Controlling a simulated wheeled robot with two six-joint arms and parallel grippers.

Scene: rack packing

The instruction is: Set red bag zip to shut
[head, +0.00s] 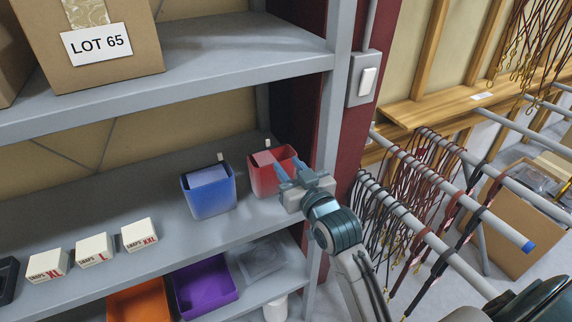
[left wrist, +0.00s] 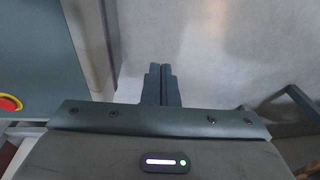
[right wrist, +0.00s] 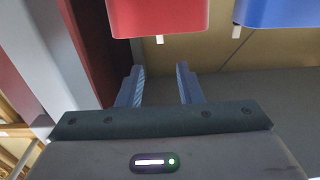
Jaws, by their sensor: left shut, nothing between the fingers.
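The red bag (head: 257,182) stands on the middle shelf, right of the blue one. It looks open at the top, with a paler piece inside. A small white tab (head: 268,142) shows at its back edge and also in the right wrist view (right wrist: 160,39). My right gripper (head: 288,167) is open and empty, its fingers over the right side of the red bag in the head view. In the right wrist view the gripper (right wrist: 160,72) is below the red bag (right wrist: 158,15), apart from the tab. My left gripper (left wrist: 162,70) is shut and empty, over bare floor.
The blue bag (head: 208,200) stands close by on the left, with its own white tab (head: 220,157). White snap boxes (head: 94,249) stand further left. The shelf post (head: 331,110) and a switch (head: 368,81) are right of the red bag. Hanging cords (head: 400,200) fill the right.

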